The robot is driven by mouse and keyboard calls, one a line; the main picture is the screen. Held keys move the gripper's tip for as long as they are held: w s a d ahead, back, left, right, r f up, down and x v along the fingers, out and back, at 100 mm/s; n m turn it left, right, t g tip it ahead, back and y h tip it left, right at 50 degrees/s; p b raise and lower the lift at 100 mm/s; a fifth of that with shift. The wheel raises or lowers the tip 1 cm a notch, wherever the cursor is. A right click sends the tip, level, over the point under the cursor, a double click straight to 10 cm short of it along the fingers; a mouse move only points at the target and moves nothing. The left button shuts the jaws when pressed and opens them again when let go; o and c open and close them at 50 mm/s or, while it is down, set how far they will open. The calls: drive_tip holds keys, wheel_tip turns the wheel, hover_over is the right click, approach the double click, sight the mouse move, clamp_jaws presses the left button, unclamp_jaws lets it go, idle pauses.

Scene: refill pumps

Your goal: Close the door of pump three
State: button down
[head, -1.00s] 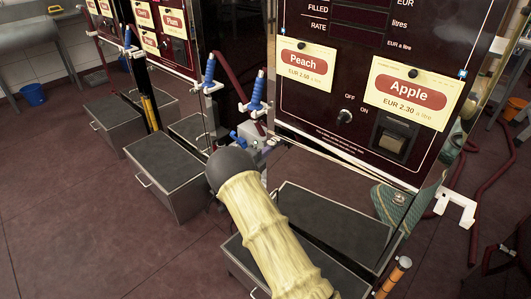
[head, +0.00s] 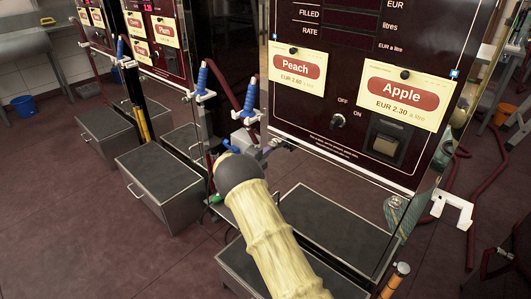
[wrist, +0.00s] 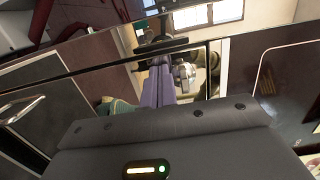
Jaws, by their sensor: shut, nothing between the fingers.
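The near pump (head: 365,40), with Peach and Apple labels, fills the right of the head view. No number shows on it, so I cannot tell if it is pump three. A mirror-like lower panel (head: 345,180) sits below its dark control face; whether it is the door, and how far it stands open, is unclear. My gripper (head: 230,147) is mostly hidden behind my wrist, near the pump's left lower edge. In the wrist view its purple fingers (wrist: 162,82) are together and empty, close to a reflective panel (wrist: 215,65) and a metal knob (wrist: 185,73).
Grey boxes (head: 161,187) with handles stand on the floor in front of the pumps. Blue-handled fittings (head: 203,80) and a hose stick out at the near pump's left side. A white bracket (head: 455,205) projects at its right. Open floor lies at front left.

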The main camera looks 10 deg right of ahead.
drive_tip(key=w+p+v, duration=0.1)
drive_tip(key=v, duration=1.3)
drive_tip(key=shift+a, duration=0.4)
drive_tip(key=shift+w, duration=0.2)
